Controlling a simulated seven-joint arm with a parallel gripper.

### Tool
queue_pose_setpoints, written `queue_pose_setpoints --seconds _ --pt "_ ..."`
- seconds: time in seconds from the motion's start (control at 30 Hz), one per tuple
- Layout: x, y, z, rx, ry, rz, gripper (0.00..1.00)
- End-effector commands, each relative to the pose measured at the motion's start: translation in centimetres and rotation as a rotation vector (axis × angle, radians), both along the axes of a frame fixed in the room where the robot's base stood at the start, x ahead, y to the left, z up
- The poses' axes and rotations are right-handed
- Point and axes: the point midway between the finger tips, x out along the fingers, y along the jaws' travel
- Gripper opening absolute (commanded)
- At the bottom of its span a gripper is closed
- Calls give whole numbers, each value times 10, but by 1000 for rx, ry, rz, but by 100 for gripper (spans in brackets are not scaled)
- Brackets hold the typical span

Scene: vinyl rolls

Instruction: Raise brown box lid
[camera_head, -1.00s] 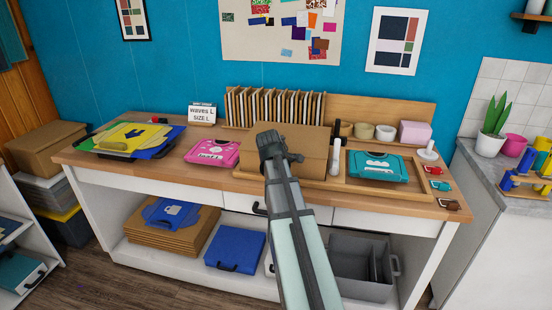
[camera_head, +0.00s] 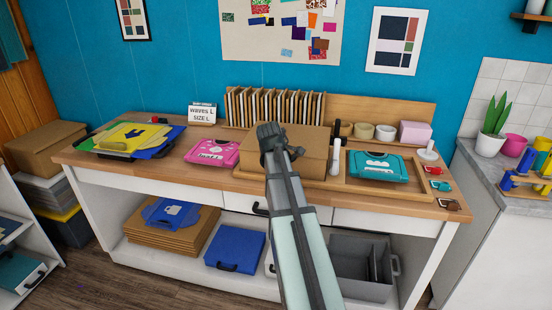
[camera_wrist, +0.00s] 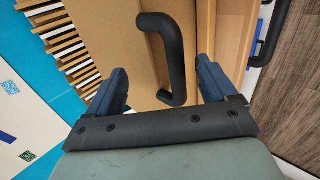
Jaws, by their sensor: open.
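The brown box (camera_head: 309,150) sits on the wooden workbench in the head view, partly hidden behind my gripper (camera_head: 268,137) and arm. In the wrist view, the brown cardboard (camera_wrist: 105,25) of the box fills the middle, with a black curved handle (camera_wrist: 180,55) fixed to it. My gripper (camera_wrist: 163,68) is open. The handle lies just beyond and between its two dark blue fingers, nearer the right one. I cannot tell whether a finger touches it. The box looks closed in the head view.
A rack of upright boards (camera_head: 275,105) stands behind. Below is a drawer handle (camera_head: 259,209).

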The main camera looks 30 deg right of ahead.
Motion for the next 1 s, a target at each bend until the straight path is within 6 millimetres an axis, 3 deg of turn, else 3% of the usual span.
queue_pose_setpoints --seconds 1.0 --pt "10 -9 48 -1 -1 0 85"
